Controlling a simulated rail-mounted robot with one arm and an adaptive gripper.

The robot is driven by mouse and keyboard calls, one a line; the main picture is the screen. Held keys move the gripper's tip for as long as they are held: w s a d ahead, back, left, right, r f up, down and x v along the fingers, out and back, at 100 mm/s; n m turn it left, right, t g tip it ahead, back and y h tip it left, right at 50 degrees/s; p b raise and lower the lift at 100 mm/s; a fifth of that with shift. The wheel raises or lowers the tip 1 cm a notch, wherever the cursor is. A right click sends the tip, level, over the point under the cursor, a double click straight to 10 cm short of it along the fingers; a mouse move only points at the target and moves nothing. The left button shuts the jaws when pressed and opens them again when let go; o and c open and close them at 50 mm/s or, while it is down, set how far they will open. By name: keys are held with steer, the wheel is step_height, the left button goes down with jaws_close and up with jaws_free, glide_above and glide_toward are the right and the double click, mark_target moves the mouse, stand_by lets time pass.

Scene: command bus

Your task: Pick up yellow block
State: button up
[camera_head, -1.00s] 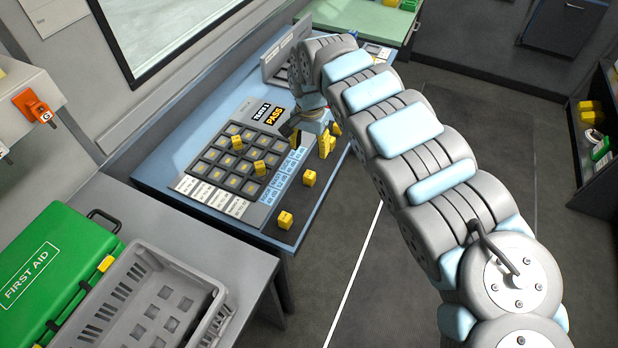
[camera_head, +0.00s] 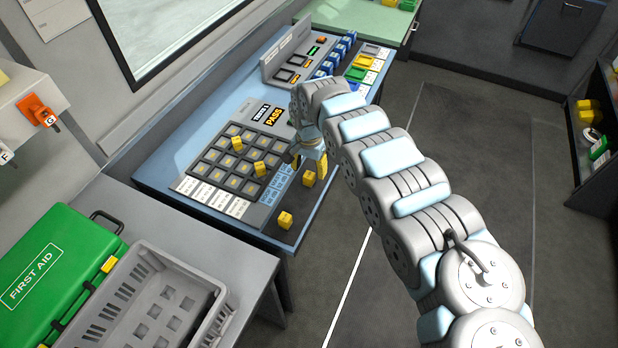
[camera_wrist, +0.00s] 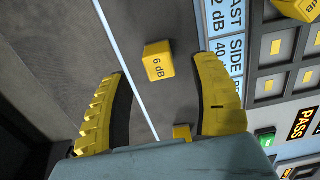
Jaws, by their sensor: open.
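Several yellow blocks are in view. Two sit on the dark strip at the desk's front edge in the head view, a nearer one (camera_head: 285,220) and another (camera_head: 309,178) just in front of my gripper (camera_head: 308,160). Two more rest on the key grid, one at its upper part (camera_head: 238,143) and one lower right (camera_head: 260,169). In the wrist view my gripper (camera_wrist: 165,100) is open, its yellow fingers apart. A yellow block marked 6 dB (camera_wrist: 158,60) lies beyond and between the fingertips, not touched. Another yellow block (camera_wrist: 182,133) shows partly between the fingers near the palm.
The grid panel with PASS label (camera_head: 200,172) lies on the blue desk. A console (camera_head: 300,62) with blue and green parts stands behind. A grey crate (camera_head: 222,300) and green first aid case (camera_head: 60,262) are at lower left. Floor is open to the right.

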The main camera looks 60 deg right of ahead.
mark_target(308, 175)
steer(key=shift+a+f, duration=0.15)
steer(key=shift+f, duration=1.75)
jaws_close()
